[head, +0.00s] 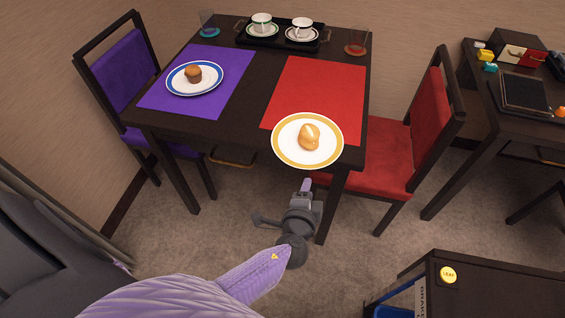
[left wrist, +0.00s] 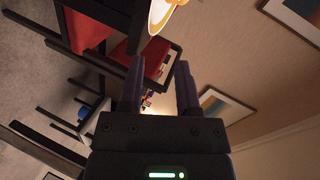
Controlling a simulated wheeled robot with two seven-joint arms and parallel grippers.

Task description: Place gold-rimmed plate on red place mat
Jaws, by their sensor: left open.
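The gold-rimmed plate (head: 284,144) carries a bread roll (head: 309,137). It lies at the front edge of the table, overlapping the near end of the red place mat (head: 320,85) and reaching past the table edge in the head view. My left gripper (head: 305,186) is just in front of and below the plate, apart from it and empty. In the left wrist view, my open left gripper (left wrist: 159,85) has its two fingers apart, with part of the plate (left wrist: 158,14) at the top edge. My right gripper is not in view.
The dark table (head: 240,115) also holds a purple mat (head: 225,70) with a blue-rimmed muffin plate (head: 182,87), a tray (head: 272,40) with cups, and two glasses. A red chair (head: 375,155) stands right, a purple chair (head: 122,75) left. A dark cart (head: 500,285) is at lower right.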

